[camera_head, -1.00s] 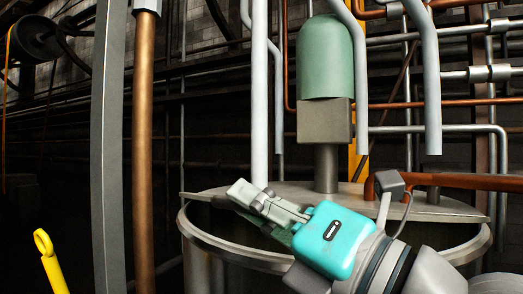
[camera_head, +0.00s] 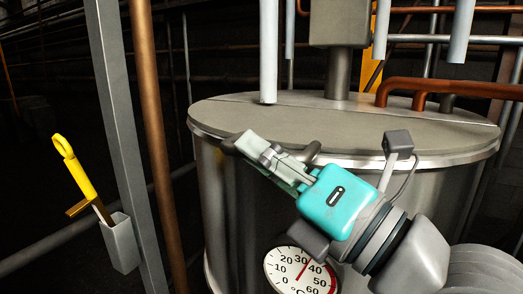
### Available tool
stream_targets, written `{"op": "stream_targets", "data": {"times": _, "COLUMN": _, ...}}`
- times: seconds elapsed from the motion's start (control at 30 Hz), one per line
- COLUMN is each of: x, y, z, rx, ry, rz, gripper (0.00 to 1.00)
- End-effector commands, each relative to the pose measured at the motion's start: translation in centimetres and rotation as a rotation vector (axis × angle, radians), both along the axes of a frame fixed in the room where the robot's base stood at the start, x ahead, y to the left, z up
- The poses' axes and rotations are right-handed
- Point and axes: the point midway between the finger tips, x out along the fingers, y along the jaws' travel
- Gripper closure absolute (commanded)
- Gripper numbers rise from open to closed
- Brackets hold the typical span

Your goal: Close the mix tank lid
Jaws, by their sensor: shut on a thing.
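The mix tank (camera_head: 240,220) is a large grey metal cylinder in the middle and right of the head view. The front half of its lid (camera_head: 400,130) lies over the near part of the top, about level with the fixed rear half (camera_head: 220,103) along a thin seam. My gripper (camera_head: 250,150) is at the lid's front edge, shut on the dark curved lid handle (camera_head: 312,150). The handle's middle is hidden behind the fingers. The tank's inside is not visible.
A round dial gauge (camera_head: 302,272) sits on the tank front below my gripper. A copper pipe (camera_head: 158,140) and grey post (camera_head: 120,130) stand at left, with a yellow-handled tool (camera_head: 78,175) in a grey holder (camera_head: 120,243). Pipes hang above the lid.

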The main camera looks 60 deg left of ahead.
Motion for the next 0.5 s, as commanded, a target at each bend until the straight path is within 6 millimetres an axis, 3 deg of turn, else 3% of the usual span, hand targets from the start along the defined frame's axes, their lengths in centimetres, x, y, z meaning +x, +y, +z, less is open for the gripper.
{"op": "stream_targets", "data": {"times": 0.03, "x": 0.03, "y": 0.16, "z": -0.57, "rx": -0.015, "ry": 0.003, "rz": 0.003, "gripper": 1.0}}
{"op": "stream_targets", "data": {"times": 0.07, "x": 0.04, "y": 0.17, "z": -0.59, "rx": -0.015, "ry": 0.003, "rz": 0.003, "gripper": 0.81}}
{"op": "stream_targets", "data": {"times": 0.17, "x": 0.07, "y": 0.18, "z": -0.56, "rx": -0.015, "ry": 0.003, "rz": 0.003, "gripper": 0.59}}
{"op": "stream_targets", "data": {"times": 0.5, "x": 0.15, "y": -0.09, "z": -0.4, "rx": -0.01, "ry": 0.002, "rz": -0.001, "gripper": 0.59}}
